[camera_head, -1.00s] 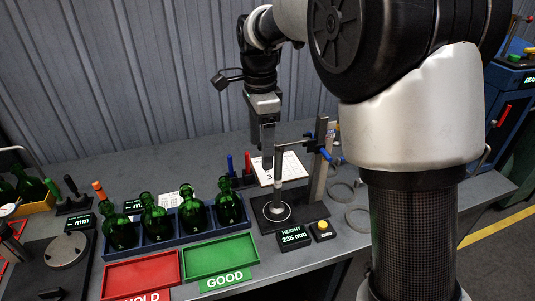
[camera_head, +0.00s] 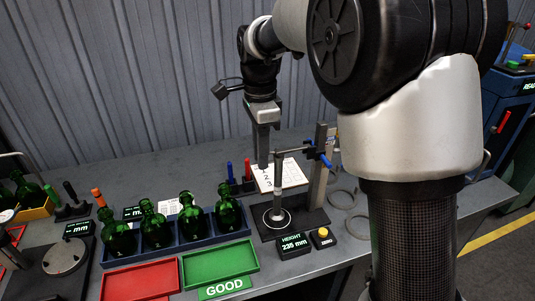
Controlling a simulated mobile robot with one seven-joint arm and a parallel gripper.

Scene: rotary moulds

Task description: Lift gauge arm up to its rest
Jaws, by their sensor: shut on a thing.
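The height gauge stands on a black base (camera_head: 306,217) at the right of the bench, with an upright post (camera_head: 319,176). Its gauge arm (camera_head: 294,151) reaches left from the post, with a blue clamp at the post. A thin rod (camera_head: 278,182) hangs from its left end down toward a round plate on the base. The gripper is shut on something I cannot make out. The gauge display (camera_head: 293,245) reads 235 mm.
Several green bottles stand in a blue rack (camera_head: 180,241) left of the gauge. A green tray (camera_head: 220,262) and a red tray (camera_head: 141,281) lie in front. Red and blue markers and a white sheet (camera_head: 291,175) are behind.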

